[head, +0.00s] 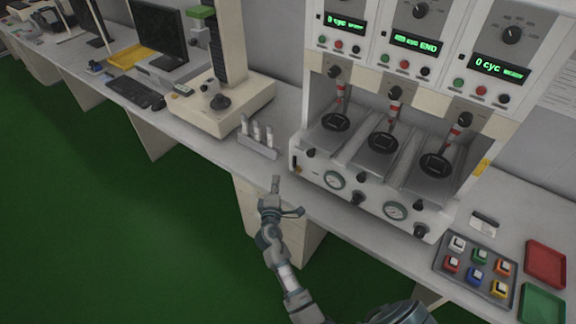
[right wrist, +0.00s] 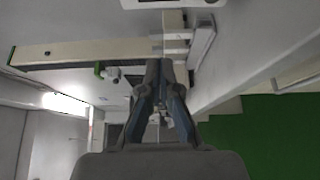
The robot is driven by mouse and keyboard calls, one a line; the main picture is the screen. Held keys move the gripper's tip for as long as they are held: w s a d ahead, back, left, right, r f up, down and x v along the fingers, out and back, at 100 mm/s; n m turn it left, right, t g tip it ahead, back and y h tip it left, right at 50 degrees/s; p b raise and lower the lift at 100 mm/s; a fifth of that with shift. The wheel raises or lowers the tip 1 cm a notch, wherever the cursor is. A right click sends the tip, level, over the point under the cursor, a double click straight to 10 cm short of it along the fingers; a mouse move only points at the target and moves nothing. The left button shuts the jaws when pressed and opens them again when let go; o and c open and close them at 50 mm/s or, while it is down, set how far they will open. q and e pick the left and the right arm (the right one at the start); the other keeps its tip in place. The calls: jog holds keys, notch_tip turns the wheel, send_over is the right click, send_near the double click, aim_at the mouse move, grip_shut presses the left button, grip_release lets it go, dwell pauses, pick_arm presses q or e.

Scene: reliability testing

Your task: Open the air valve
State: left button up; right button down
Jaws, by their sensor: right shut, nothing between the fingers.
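The white testing machine (head: 345,190) stands on the bench, with gauges and dark knobs along its lower front panel. A small dark and orange fitting (head: 297,168) sits at the left end of that panel; it looks like the air valve, but is too small to read its position. My right gripper (head: 276,184) is shut and empty, in front of and slightly left of this fitting, apart from it in the picture. In the right wrist view my shut fingers (right wrist: 160,68) point toward the bench area, and I cannot make out the valve there. My left gripper is not in view.
A holder with several white pieces (head: 258,138) stands left of the machine, near the bench edge. A button tray (head: 476,272), a red tray (head: 545,264) and a green tray (head: 541,304) lie at right. The green floor (head: 110,230) in front is clear.

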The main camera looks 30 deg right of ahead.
aim_at(295, 166)
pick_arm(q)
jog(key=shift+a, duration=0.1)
pick_arm(e)
jog(key=shift+w, duration=0.15)
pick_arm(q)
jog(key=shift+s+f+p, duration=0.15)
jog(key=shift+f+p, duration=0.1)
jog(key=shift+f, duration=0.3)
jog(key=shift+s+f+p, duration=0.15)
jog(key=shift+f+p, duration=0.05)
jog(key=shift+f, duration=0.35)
pick_arm(e)
jog(key=w+d, duration=0.4)
jog(key=d, duration=0.4)
jog(key=shift+w, duration=0.2)
jog(key=shift+f, duration=0.1)
